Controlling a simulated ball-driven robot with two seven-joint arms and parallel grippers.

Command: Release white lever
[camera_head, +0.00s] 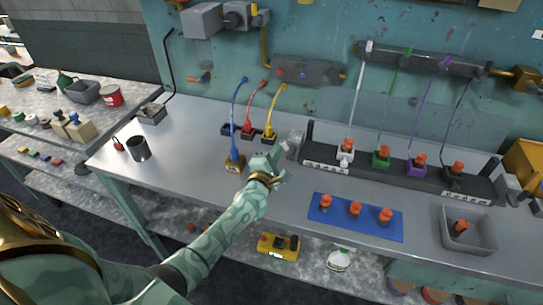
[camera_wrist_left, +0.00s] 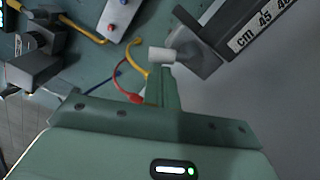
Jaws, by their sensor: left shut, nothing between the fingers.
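My left gripper (camera_head: 277,163) is shut and empty, at the left end of the long dark rack on the bench. In the left wrist view its closed fingers (camera_wrist_left: 160,85) point at a short white lever (camera_wrist_left: 161,54). The lever sticks out from a grey end block (camera_wrist_left: 194,58) next to a ruler-marked rail. The fingertips appear at or very near the lever; I cannot tell whether they touch. In the head view the grey end block (camera_head: 295,141) stands just beyond the gripper, and the lever is too small to make out clearly. My right gripper is out of view.
The rack (camera_head: 325,168) holds white, green, purple and dark holders with orange tops. Blue, red and yellow tubes (camera_head: 272,110) stand left of it. A blue mat (camera_head: 335,222) with orange-topped pieces and a grey bin (camera_head: 485,240) lie right. The front-left bench is mostly clear.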

